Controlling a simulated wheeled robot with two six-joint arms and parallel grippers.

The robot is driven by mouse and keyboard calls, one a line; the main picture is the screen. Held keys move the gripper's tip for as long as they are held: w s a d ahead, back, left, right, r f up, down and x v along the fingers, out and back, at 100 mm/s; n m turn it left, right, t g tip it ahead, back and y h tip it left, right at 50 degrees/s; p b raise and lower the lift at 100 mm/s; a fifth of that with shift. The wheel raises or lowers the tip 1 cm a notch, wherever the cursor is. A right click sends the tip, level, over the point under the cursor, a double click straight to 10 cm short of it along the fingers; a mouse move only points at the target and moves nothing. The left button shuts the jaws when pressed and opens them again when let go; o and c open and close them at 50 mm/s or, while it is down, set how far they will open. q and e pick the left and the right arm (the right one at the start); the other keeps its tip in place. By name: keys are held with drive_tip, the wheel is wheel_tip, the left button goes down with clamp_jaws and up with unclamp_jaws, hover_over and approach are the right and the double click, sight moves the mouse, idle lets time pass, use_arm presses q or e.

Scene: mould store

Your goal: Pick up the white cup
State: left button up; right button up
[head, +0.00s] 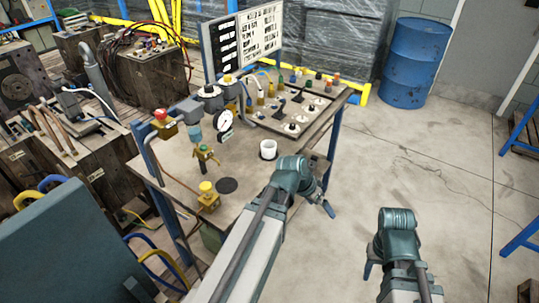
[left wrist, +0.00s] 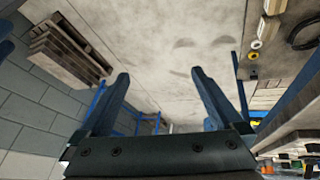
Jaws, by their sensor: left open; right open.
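The white cup (head: 268,149) stands upright on the workbench (head: 232,172), near its right edge, in the head view. My left arm reaches up from the bottom. My left gripper (head: 328,208) is past the bench edge, to the right of the cup and nearer the camera, apart from it. In the left wrist view my left gripper (left wrist: 160,76) is open, with nothing between its two fingers; I cannot make out the cup there. My right gripper (head: 368,271) is open over the floor, well to the lower right of the cup, and only partly visible.
A pressure gauge (head: 224,119), a yellow-topped valve (head: 208,193) and a dark disc (head: 227,185) are on the bench left of the cup. A control panel (head: 292,112) lies behind it. A blue drum (head: 415,62) stands at the back.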

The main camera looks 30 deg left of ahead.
use_arm(q)
drive_tip(key=w+a+r+n+t+b, duration=0.1)
drive_tip(key=w+a+t, duration=0.2)
drive_tip(key=a, duration=0.5)
drive_tip(key=w+a+r+t+b, duration=0.1)
drive_tip(key=w+a+t, duration=0.15)
drive_tip(key=a, duration=0.45)
drive_tip(key=n+t+y+b, duration=0.1)
drive_tip(key=n+t+y, duration=0.1)
drive_tip(key=t+y, duration=0.1)
approach(272, 146)
drive_tip(key=b, duration=0.1)
drive_tip(key=w+f+b, duration=0.1)
drive_tip(key=b, duration=0.1)
drive_tip(key=shift+w+a+f, duration=0.2)
drive_tip(key=shift+a+f, duration=0.05)
drive_tip(key=shift+w, duration=0.15)
drive_tip(key=x, duration=0.1)
drive_tip(key=b+x, duration=0.1)
drive_tip(key=x, duration=0.1)
drive_tip(key=b+x, duration=0.1)
drive_tip(key=x, duration=0.1)
drive_tip(key=shift+w+d+r, duration=0.1)
drive_tip(key=shift+d, duration=0.2)
drive_tip(key=shift+r, duration=0.1)
drive_tip(key=shift+c, duration=0.6)
drive_tip(key=c, duration=1.2)
